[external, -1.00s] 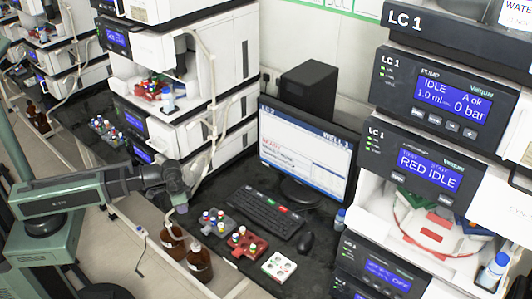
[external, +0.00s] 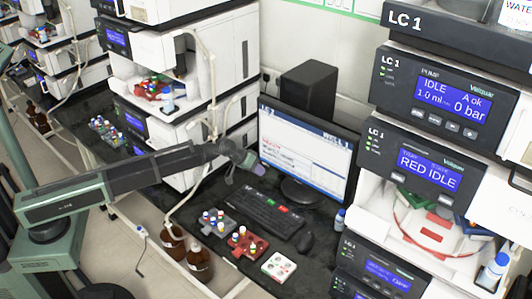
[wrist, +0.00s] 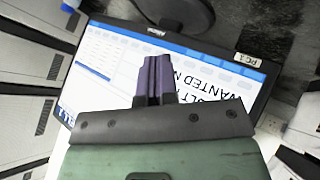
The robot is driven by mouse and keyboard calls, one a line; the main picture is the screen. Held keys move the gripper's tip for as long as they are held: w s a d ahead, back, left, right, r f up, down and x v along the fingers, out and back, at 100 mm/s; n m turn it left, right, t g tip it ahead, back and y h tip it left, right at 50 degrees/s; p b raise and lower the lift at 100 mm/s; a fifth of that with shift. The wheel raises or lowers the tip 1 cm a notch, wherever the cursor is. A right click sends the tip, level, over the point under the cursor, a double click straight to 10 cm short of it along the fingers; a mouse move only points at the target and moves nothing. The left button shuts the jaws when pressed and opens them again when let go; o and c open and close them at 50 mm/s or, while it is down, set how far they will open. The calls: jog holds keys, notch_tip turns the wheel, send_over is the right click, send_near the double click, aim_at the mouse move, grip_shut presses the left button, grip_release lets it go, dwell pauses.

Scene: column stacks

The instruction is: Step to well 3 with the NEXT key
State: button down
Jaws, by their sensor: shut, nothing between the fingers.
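My gripper (external: 257,169) is shut and empty, its purple fingertips together in front of the left part of the monitor (external: 312,158) in the external view. In the wrist view the shut fingers (wrist: 154,72) overlap the screen (wrist: 98,55), which appears upside down. The screen header reads "WELL 1" in the external view. The black keyboard (external: 255,210) lies on the dark bench below the gripper, apart from it. It has a small green key (external: 283,208) and a red key near its right end. Key labels are too small to read, so I cannot tell which is NEXT.
A grey rack (external: 216,224), a red rack (external: 246,244) and a white rack (external: 278,267) stand in front of the keyboard. A mouse (external: 304,241) lies to its right. Instrument stacks rise on both sides.

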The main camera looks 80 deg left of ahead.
aim_at(259, 194)
notch_tip(259, 194, down, 9)
jog(key=b, duration=0.9)
jog(key=shift+r, duration=0.1)
dwell(1.6)
jog(key=shift+f+b, duration=0.35)
jog(key=shift+f, duration=0.1)
jog(key=shift+f+b, duration=0.4)
dwell(0.4)
jog(key=shift+r, duration=0.15)
jog(key=shift+r+p, duration=0.7)
jog(key=shift+p, duration=0.15)
